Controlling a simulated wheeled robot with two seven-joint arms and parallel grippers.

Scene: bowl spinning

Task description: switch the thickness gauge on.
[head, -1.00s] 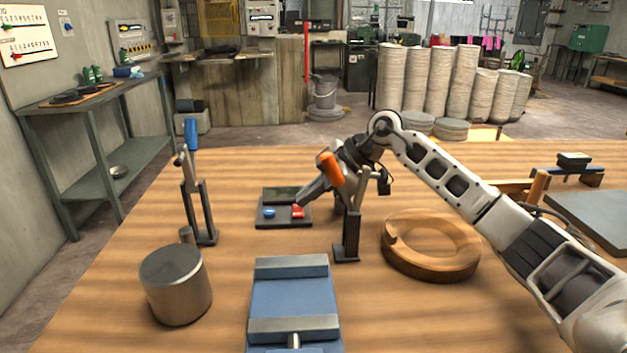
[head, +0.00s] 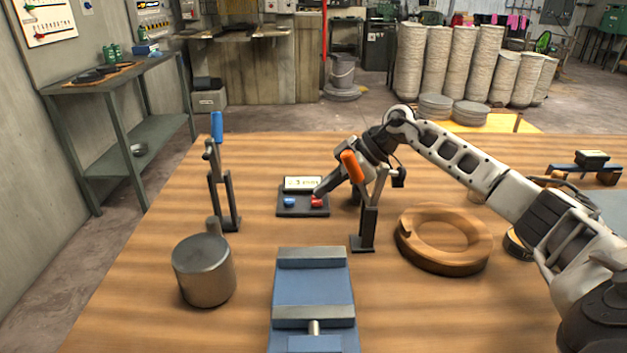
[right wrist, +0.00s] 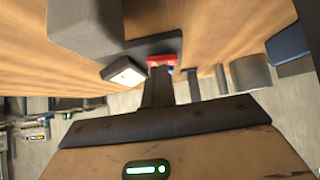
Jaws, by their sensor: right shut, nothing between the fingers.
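The thickness gauge (head: 302,211) is a dark flat box on the table with a blue button (head: 289,203), a red button (head: 317,203) and a display (head: 303,183). The display is lit pale, with dark characters too small to read surely. My right gripper (head: 320,194) is shut and empty, its tips at the red button. In the right wrist view, the fingertips (right wrist: 158,72) reach the red button (right wrist: 162,62), beside the lit display (right wrist: 125,75). Whether they press it I cannot tell. My left gripper is not in view.
An orange-handled clamp (head: 368,225) stands just right of the gauge, close to my right arm. A blue-handled clamp (head: 222,190) stands to the left. A metal cylinder (head: 204,272), a blue vise (head: 313,290) and a wooden ring (head: 445,262) are nearer.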

